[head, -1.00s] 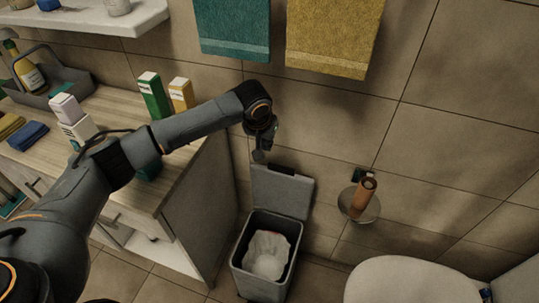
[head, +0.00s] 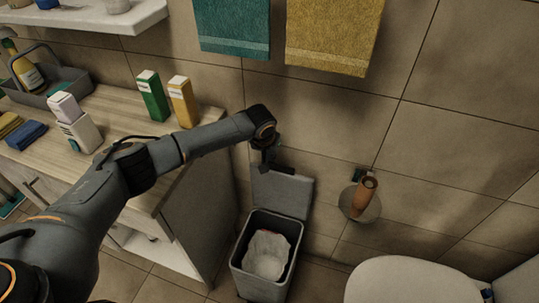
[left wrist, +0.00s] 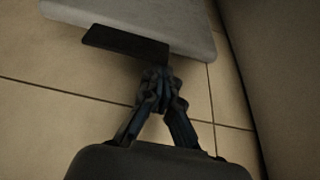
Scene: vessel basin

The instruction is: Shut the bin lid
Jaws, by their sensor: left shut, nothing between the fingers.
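The grey bin (head: 258,287) stands on the floor beside the cabinet, with a white liner (head: 266,255) inside. Its lid (head: 282,195) is open, standing upright at the back of the bin near the tiled wall. In the left wrist view the grey lid (left wrist: 195,22) fills the top, with a dark tab (left wrist: 120,45) on its edge. My left gripper (head: 266,164) is at the top edge of the raised lid. It is shut and empty, and in the left wrist view its fingertips (left wrist: 158,80) are by the tab; I cannot tell whether they touch. My right gripper is out of view.
The wooden-topped cabinet (head: 190,225) stands left of the bin, with cartons and bottles on top. A holder with a brown roll (head: 365,190) is on the wall at right. The toilet (head: 405,280) is at lower right. Towels (head: 232,25) hang above.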

